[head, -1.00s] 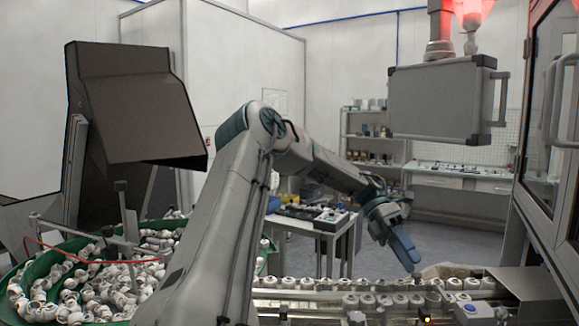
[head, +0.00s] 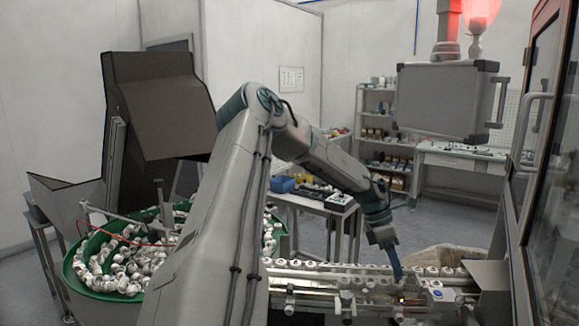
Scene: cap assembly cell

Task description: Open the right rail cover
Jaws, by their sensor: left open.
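The rail (head: 300,278) carries a row of white caps (head: 310,265) across the lower right of the head view. A clear cover (head: 345,281) lies over the rail's right part; its edges are faint and I cannot tell whether it is shut or slightly raised. My left gripper (head: 397,276) is open and points down, with its blue fingers at the right end of this cover. I cannot tell whether the fingers touch it. My arm hides the rail's left end. My right gripper is not in view.
A green bowl feeder (head: 75,274) full of white caps stands at the left below a dark hopper (head: 160,105). A grey control box (head: 447,98) hangs above the rail. A glass-doored cabinet (head: 548,180) closes off the right side. A small table (head: 290,200) stands behind.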

